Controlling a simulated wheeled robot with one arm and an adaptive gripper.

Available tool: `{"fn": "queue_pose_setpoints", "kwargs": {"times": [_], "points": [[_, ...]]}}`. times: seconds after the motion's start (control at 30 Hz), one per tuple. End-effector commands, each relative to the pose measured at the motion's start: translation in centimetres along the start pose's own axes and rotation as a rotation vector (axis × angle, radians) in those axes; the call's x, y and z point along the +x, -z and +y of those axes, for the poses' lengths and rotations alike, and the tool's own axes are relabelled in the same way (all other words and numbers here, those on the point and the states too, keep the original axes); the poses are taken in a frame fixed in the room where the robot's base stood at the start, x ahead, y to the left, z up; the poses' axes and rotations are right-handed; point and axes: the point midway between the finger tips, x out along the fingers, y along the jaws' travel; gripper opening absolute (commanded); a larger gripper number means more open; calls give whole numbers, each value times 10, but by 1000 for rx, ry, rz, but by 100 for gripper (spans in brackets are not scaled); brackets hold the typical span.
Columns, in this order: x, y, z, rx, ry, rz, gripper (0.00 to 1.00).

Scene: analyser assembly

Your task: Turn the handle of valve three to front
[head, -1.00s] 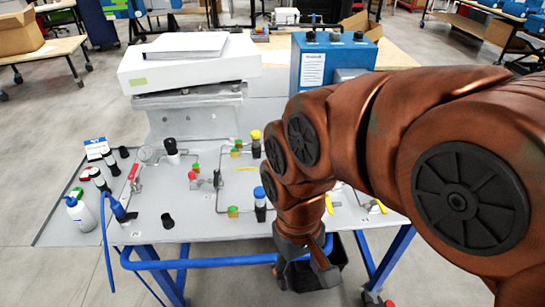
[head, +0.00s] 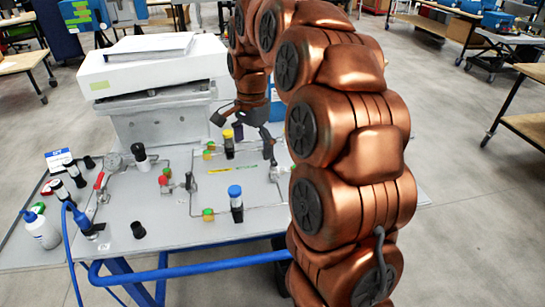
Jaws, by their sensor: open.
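The panel (head: 160,225) carries thin pipe loops with several fittings. A red-handled valve (head: 98,181) stands at its left. A small valve with a dark upright lever (head: 190,182) and a red knob stands near the middle. Flat yellow and green strips (head: 219,171) lie inside the right loop. I cannot tell which part is valve three. My gripper (head: 243,136) is open, pointing down over the back right of the panel. Its fingers are spread around or just behind the yellow-topped black part (head: 229,143); contact cannot be told. My arm hides the panel's right side.
A blue-topped black part (head: 236,203) stands in front of the gripper. A white machine (head: 150,68) rises behind the panel. A spray bottle (head: 40,230) and blue hose (head: 72,255) are at the left. The front middle of the panel is mostly clear.

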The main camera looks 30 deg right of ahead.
Motion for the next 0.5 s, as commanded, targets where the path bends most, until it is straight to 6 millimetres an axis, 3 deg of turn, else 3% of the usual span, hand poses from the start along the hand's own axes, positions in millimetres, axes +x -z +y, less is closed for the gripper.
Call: {"fn": "queue_pose_setpoints", "kwargs": {"times": [0.1,0.3,0.5], "points": [[13,39,-22,189,11,8,100],[26,91,-41,453,27,20,100],[33,117,-48,585,34,27,100]]}}
